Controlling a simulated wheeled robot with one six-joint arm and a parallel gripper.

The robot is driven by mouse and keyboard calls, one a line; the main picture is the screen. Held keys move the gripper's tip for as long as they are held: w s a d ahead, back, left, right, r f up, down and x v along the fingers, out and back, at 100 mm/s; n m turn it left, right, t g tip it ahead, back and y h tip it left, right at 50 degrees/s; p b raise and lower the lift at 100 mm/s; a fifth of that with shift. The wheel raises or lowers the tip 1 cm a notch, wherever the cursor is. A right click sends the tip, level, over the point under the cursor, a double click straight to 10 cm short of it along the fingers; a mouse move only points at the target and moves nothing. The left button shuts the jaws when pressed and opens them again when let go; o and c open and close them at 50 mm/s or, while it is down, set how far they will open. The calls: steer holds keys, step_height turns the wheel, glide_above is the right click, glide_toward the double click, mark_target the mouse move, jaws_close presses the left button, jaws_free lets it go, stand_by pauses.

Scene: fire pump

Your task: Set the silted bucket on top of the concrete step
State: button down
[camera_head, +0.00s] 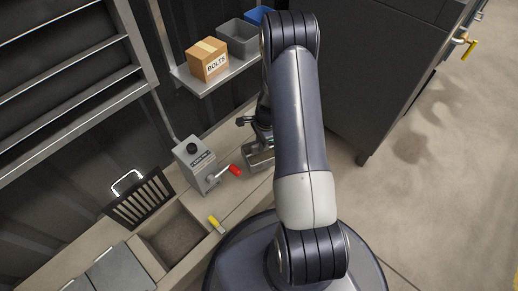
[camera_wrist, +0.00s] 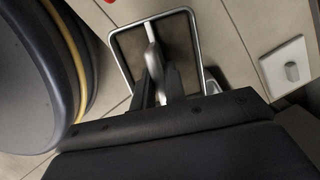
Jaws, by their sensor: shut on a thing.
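My gripper (camera_wrist: 160,88) shows at the centre of the wrist view, its dark fingers shut on a pale metal piece inside a silver wire frame (camera_wrist: 152,20). In the head view a grey metal box-like thing (camera_head: 258,160) hangs or stands just below my gripper, left of my arm. It is probably the silted bucket; my arm hides part of it, and no silt shows in it. I cannot tell whether it touches the floor. I cannot make out the concrete step for certain in either view.
A grey control box (camera_head: 196,163) with a red-tipped lever (camera_head: 233,170) stands close left. A slatted black grate (camera_head: 140,199) leans near an open pit (camera_head: 173,240). A shelf (camera_head: 205,82) holds a BOLTS carton (camera_head: 207,60) and a grey bin (camera_head: 238,38). Floor is clear at right.

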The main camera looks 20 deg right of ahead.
mark_target(260, 156)
step_height(260, 156, down, 8)
steer(key=b, duration=0.3)
steer(key=shift+f, duration=0.15)
steer(key=c, duration=1.5)
jaws_free()
steer(key=shift+o, duration=0.2)
steer(key=r+p, duration=0.1)
steer(key=r, duration=0.3)
steer(key=d+r+p, duration=0.1)
steer(key=r+p, duration=0.1)
steer(key=r, duration=0.2)
steer(key=r+p, duration=0.2)
steer(key=r, duration=0.2)
steer(key=shift+d+r, duration=0.1)
steer(key=shift+d, duration=0.3)
